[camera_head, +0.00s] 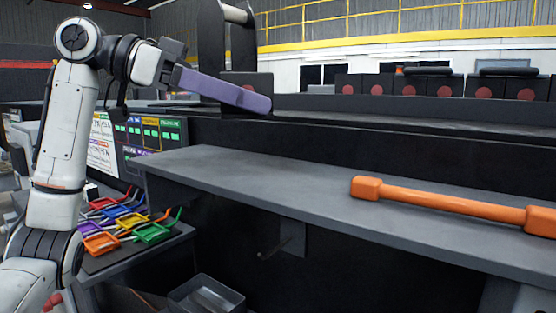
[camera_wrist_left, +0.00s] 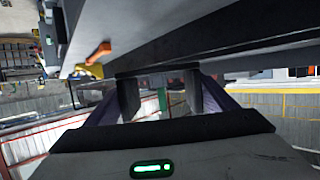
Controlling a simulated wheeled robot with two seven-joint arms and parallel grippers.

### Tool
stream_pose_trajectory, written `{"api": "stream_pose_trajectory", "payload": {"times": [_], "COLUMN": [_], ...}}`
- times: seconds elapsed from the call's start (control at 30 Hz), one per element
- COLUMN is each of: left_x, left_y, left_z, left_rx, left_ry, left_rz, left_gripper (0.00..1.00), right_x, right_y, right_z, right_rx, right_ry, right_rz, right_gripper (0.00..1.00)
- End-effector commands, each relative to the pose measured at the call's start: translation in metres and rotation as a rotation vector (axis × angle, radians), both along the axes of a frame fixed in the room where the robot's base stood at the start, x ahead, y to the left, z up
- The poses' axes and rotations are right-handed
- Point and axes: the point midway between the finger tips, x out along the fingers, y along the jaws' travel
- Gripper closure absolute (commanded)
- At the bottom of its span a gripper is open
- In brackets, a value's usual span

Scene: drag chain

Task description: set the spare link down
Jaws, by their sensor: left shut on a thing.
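My left gripper (camera_head: 256,101) has long purple fingers and hangs in the air at the upper left, above and behind the left end of the grey shelf (camera_head: 235,178). In the left wrist view the gripper (camera_wrist_left: 160,95) has its fingers spread apart, with dark pieces along their inner sides. The held spare link seems to be this dark piece (camera_wrist_left: 128,98) between the fingers; its full outline is hard to tell. In the head view the near finger hides most of what is held. My right gripper is not in view.
A long orange bar (camera_head: 450,205) with block ends lies on the right of the shelf; the shelf's left part is bare. Coloured trays (camera_head: 125,222) lie on a low table at left. A grey bin (camera_head: 207,297) stands below. Dark boxes (camera_head: 430,88) line the back.

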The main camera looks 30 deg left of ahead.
Motion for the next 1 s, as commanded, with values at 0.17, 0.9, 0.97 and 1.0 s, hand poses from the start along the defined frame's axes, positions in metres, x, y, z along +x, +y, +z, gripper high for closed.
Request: {"api": "stream_pose_trajectory", "payload": {"times": [0.17,0.9,0.97,1.0], "left_x": [0.000,0.000,0.000,0.000], "left_y": [0.000,0.000,0.000,0.000], "left_z": [-0.038,-0.086,-0.089,-0.087], "left_rx": [0.001,0.000,0.000,0.000], "left_ry": [0.004,0.000,0.001,0.001], "left_rz": [0.002,0.000,0.000,0.000], "left_gripper": [0.45,0.45,0.45,0.15], "right_x": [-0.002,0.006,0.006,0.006], "right_y": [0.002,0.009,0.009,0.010], "right_z": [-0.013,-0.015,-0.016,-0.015], "right_rx": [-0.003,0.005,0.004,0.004], "right_ry": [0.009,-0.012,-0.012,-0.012], "right_rz": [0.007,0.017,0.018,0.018], "right_gripper": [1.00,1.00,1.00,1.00]}}
